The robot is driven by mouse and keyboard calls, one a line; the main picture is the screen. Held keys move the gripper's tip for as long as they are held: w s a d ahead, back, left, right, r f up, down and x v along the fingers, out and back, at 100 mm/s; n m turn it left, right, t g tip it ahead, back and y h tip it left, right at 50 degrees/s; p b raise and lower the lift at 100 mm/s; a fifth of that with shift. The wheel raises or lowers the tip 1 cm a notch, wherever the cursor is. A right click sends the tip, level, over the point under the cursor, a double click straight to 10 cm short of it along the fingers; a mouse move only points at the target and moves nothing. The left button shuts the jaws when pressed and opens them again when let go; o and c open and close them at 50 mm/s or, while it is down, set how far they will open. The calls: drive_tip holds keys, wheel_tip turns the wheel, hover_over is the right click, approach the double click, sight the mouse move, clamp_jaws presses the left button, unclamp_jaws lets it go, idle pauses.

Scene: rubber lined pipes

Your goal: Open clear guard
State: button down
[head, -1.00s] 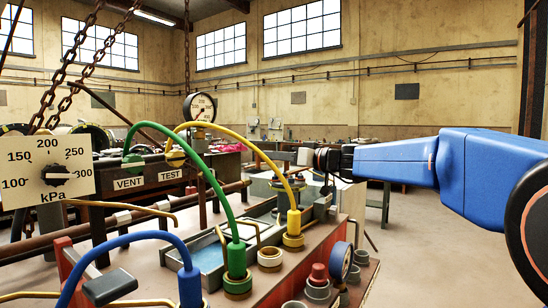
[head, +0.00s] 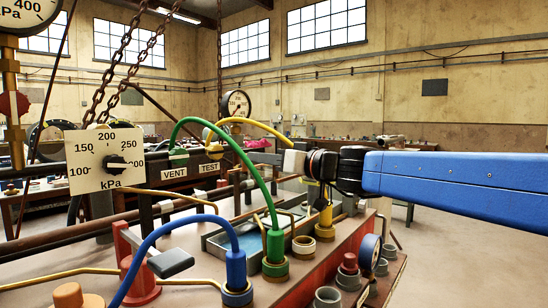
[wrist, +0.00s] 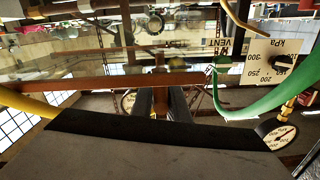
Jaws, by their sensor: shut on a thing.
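My gripper (head: 262,158) reaches in from the right over the bench in the head view, near the TEST label and the yellow hose. In the wrist view its two dark fingers (wrist: 160,92) stand close together, shut on a small reddish-brown part. This part seems to belong to the clear guard (wrist: 70,62), a faint see-through sheet crossing the wrist view, but its edges are hard to make out. In the head view I cannot pick out the guard; my arm and the hoses cover that area.
A green hose (head: 254,165), a yellow hose (head: 262,125) and a blue hose (head: 165,228) arch over the bench close to my gripper. A kPa dial plate (head: 90,176) stands at left. A small gauge (head: 369,254) and several fittings line the front right. Open floor lies to the right.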

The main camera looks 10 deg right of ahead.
drive_tip(key=shift+s+a, duration=0.95)
drive_tip(key=c, duration=1.8)
unclamp_jaws()
drive_tip(key=shift+o, duration=0.2)
drive_tip(key=v, duration=1.7)
drive_tip(key=shift+s+d+r, duration=0.1)
drive_tip(key=shift+s+d, duration=0.05)
